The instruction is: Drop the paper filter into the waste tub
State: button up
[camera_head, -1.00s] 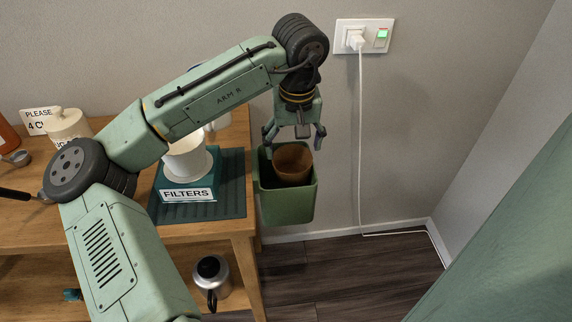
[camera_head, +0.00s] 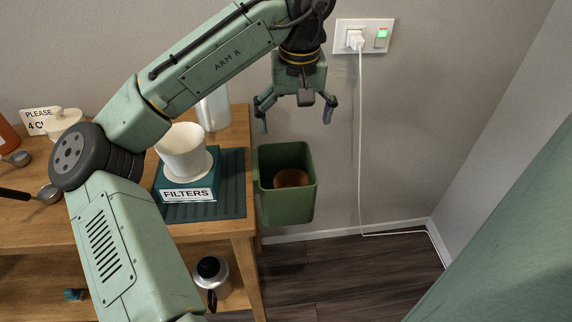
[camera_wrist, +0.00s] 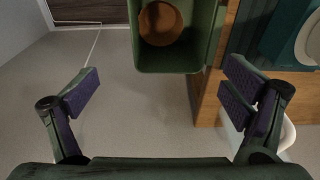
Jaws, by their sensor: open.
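The brown paper filter (camera_head: 291,179) lies inside the green waste tub (camera_head: 288,208), below its rim. The tub hangs at the right end of the wooden table. In the wrist view the filter (camera_wrist: 160,22) shows as a brown round shape in the tub (camera_wrist: 168,62). My gripper (camera_head: 296,115) is open and empty, above the tub and apart from it. In the wrist view its two fingers (camera_wrist: 160,92) are spread wide with nothing between them.
A white filter holder (camera_head: 184,152) stands on a teal box labelled FILTERS (camera_head: 187,194), left of the tub on a dark mat (camera_head: 229,180). A white cable (camera_head: 360,150) runs down from the wall outlet (camera_head: 363,36). The floor right of the tub is clear.

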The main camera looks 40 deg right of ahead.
jog(key=shift+s+a+r, duration=0.1)
jog(key=shift+s+r, duration=0.05)
jog(key=shift+r, duration=1)
jog(key=shift+s+a+r, duration=0.1)
jog(key=shift+s+r, duration=0.05)
jog(key=shift+r, duration=0.95)
